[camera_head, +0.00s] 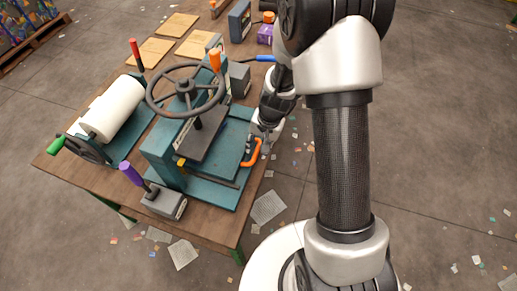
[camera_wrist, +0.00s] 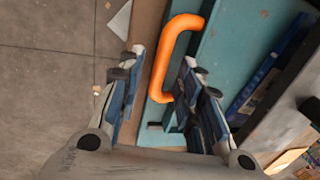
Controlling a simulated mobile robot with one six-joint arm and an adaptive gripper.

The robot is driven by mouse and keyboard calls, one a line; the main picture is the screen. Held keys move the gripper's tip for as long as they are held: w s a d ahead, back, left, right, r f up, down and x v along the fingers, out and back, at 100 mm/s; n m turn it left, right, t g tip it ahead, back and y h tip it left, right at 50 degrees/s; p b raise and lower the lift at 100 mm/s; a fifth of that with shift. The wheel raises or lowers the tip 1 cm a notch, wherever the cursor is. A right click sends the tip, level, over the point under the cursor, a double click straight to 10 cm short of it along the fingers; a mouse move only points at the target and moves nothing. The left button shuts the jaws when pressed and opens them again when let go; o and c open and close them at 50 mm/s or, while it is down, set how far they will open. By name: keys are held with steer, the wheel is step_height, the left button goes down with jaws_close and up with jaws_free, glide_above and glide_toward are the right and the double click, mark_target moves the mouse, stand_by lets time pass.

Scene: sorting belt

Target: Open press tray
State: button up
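The press (camera_head: 185,150) is a teal machine with a dark handwheel (camera_head: 186,87) on top, standing on the wooden table. Its teal tray (camera_head: 215,185) lies low at the front and carries an orange C-shaped handle (camera_head: 252,153). In the wrist view the orange handle (camera_wrist: 172,60) rises from the teal tray edge (camera_wrist: 228,50), its lower part between the fingers. My gripper (camera_wrist: 165,70) is open around the handle, with a gap to the left finger. The right finger is close to the handle; I cannot tell whether they touch. In the head view my gripper (camera_head: 262,128) is partly hidden.
A white roller with a green crank (camera_head: 112,108) stands left of the press. A grey box with a purple-knobbed lever (camera_head: 163,200) is at the table's front. Wooden boards (camera_head: 180,25) lie at the back. The floor (camera_head: 440,150) to the right has only paper scraps.

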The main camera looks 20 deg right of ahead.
steer(key=shift+f, duration=0.35)
steer(key=shift+c, duration=0.3)
jaws_close()
stand_by(0.4)
